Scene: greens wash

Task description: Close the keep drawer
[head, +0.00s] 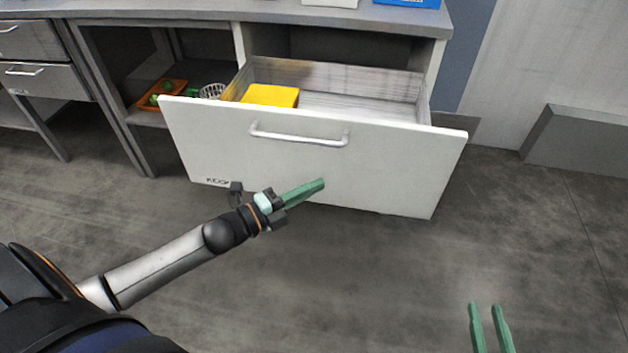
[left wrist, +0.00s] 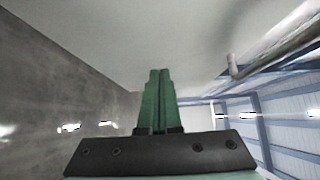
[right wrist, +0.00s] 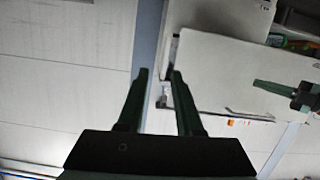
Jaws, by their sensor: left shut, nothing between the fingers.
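The keep drawer (head: 390,165) is pulled far out of the counter in the head view, with a white front and a metal bar handle (head: 300,138). A yellow block (head: 270,95) lies inside at its left. My left gripper (head: 318,184) is shut and empty, in front of the drawer's face below the handle. In the left wrist view its green fingers (left wrist: 158,75) are together, with the pale drawer front beyond them. I cannot tell if they touch it. My right gripper (head: 484,306) is open and empty, low at the right, apart from the drawer; its fingers (right wrist: 158,75) are spread in the right wrist view.
The counter (head: 200,10) runs along the back. Shut grey drawers (head: 42,82) stand further left. A grey box (head: 575,145) stands at the right wall. The floor in front is clear.

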